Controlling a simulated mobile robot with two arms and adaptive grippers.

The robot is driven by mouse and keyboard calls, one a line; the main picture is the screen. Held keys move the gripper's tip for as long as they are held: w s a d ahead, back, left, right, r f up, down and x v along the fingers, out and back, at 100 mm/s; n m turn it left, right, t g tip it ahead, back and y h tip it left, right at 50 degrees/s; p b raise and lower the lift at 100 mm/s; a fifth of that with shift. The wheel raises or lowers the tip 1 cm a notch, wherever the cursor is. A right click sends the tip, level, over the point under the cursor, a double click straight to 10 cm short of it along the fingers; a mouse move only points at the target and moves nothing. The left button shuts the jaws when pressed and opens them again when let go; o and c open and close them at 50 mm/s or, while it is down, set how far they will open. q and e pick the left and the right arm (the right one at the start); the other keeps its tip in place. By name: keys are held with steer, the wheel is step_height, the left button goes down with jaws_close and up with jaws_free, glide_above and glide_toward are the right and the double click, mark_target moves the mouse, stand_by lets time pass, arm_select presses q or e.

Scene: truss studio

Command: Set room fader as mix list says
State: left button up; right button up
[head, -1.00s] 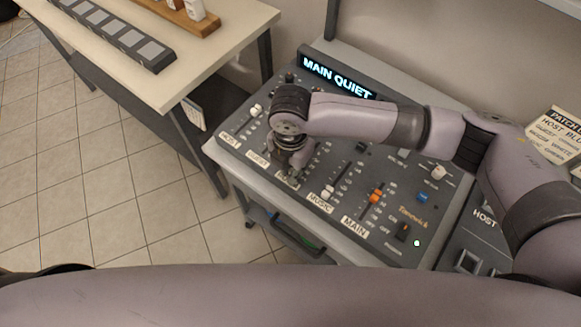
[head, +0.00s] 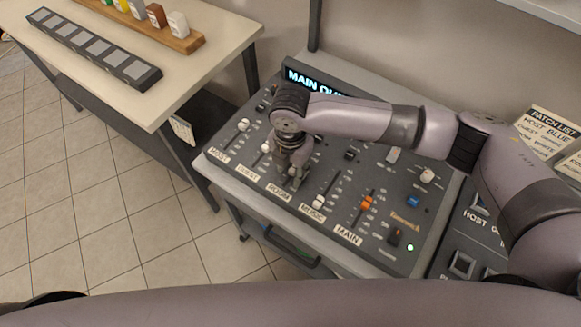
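The mixing desk (head: 232,169) has a row of faders labelled HOST, GUEST, ROOM, MUSIC and MAIN. My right gripper (head: 293,180) points down over the ROOM column, just above the ROOM label (head: 278,192). It hides the room fader's knob, and I cannot tell whether its fingers are open or shut. The white host fader knob (head: 243,125), guest knob (head: 266,147), music knob (head: 318,202) and orange main knob (head: 366,203) show. My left gripper is out of view.
A pale table (head: 100,60) at upper left holds a dark segmented strip (head: 92,47) and a wooden rack (head: 165,33) of small coloured items. A PATCH LIST card (head: 548,130) stands at right.

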mark_target(291, 172)
steer(key=shift+r, duration=0.25)
step_height(291, 172, up, 12)
steer(key=shift+f, duration=0.2)
steer(key=shift+s+a+f, duration=0.1)
stand_by(0.6)
